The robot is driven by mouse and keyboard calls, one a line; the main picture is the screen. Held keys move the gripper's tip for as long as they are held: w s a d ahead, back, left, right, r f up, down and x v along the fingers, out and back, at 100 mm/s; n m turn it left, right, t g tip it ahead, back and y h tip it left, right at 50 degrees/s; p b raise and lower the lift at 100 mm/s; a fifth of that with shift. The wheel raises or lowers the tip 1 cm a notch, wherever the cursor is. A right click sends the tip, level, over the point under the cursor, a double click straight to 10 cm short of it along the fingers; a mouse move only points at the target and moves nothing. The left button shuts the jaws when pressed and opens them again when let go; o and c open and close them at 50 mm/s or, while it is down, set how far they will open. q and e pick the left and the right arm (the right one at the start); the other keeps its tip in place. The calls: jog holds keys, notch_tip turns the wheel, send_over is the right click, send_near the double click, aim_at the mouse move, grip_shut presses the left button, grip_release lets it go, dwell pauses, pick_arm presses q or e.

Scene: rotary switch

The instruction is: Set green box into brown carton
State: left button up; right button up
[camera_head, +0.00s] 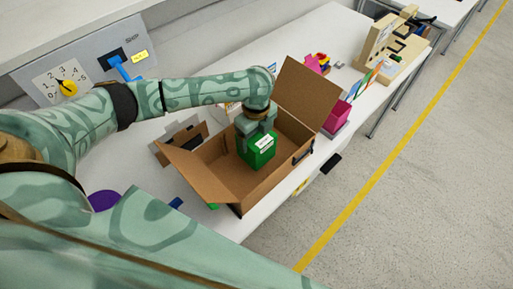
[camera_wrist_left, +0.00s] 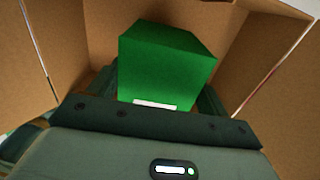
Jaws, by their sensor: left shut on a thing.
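The green box (camera_head: 258,151) has a white label on top and is inside the open brown carton (camera_head: 224,181) in the head view. My left gripper (camera_head: 256,132) reaches down into the carton and is shut on the green box. In the left wrist view the green box (camera_wrist_left: 165,65) sits between the fingers, with the carton's brown walls (camera_wrist_left: 270,50) around it. I cannot tell whether the box touches the carton floor. The right gripper is not in view.
A pink box (camera_head: 336,117) stands just right of the carton, with a wooden stand (camera_head: 385,50) farther back. A panel with a dial (camera_head: 66,88) and blue lever (camera_head: 122,68) stands at the left. The carton's flaps stick outward.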

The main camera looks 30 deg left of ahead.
pick_arm(q)
notch_tip(320, 180, down, 4)
jog(key=shift+f+b, duration=0.25)
jog(key=shift+b, duration=0.55)
jog(key=o, duration=1.3)
jog(key=shift+f, duration=0.1)
jog(key=shift+c, duration=0.2)
notch_tip(320, 180, up, 12)
jog(key=p, duration=0.4)
jog(key=shift+r+p, duration=0.2)
jog(key=shift+p, duration=0.15)
